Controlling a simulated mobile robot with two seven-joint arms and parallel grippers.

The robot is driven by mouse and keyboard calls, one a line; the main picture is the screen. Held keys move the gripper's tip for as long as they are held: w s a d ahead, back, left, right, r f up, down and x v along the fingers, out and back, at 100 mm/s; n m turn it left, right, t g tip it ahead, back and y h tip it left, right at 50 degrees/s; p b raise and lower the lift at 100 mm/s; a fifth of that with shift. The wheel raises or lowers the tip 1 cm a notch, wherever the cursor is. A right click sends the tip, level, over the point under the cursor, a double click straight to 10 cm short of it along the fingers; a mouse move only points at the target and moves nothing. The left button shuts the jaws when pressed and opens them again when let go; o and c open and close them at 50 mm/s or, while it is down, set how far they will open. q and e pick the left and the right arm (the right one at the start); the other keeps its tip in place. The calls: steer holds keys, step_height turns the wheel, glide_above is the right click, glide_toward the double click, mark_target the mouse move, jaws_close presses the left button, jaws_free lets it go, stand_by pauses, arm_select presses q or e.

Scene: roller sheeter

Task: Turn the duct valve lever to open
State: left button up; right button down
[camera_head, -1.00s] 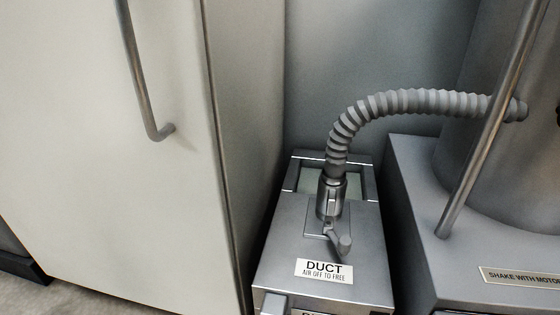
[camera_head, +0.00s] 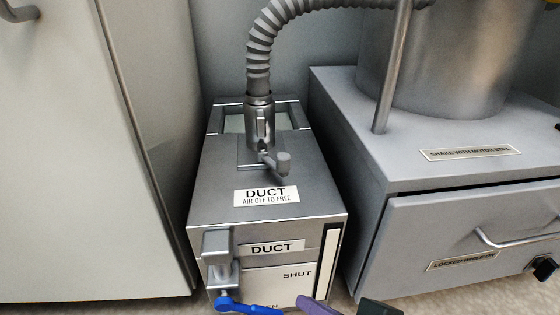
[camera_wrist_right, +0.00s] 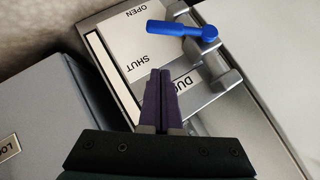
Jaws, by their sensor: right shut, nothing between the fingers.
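The blue duct valve lever (camera_head: 250,306) is on the front of the grey duct box (camera_head: 225,170), low in the head view. It points right from its pivot and partly covers the OPEN marking. The SHUT marking (camera_head: 297,274) is above it. In the right wrist view the lever (camera_wrist_right: 180,29) lies sideways between the OPEN and SHUT markings. My right gripper (camera_head: 303,300) has purple fingers, shut and empty, just right of the lever's free end. In the right wrist view its fingertips (camera_wrist_right: 160,73) are over the panel near SHUT, apart from the lever. My left gripper is not in view.
A grey hose (camera_head: 262,50) joins the top of the duct box, with a small grey lever (camera_head: 275,162) at its coupling. A grey drawer cabinet (camera_head: 440,225) stands close on the right. A pale cabinet (camera_head: 90,150) stands on the left.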

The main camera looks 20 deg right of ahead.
steer(key=b, duration=0.4)
glide_above(284, 313)
steer(key=s, duration=0.2)
step_height(284, 313, down, 4)
steer(key=shift+w+a+f+b, duration=0.2)
steer(key=shift+a+f+b, duration=0.2)
steer(key=shift+f+b, duration=0.25)
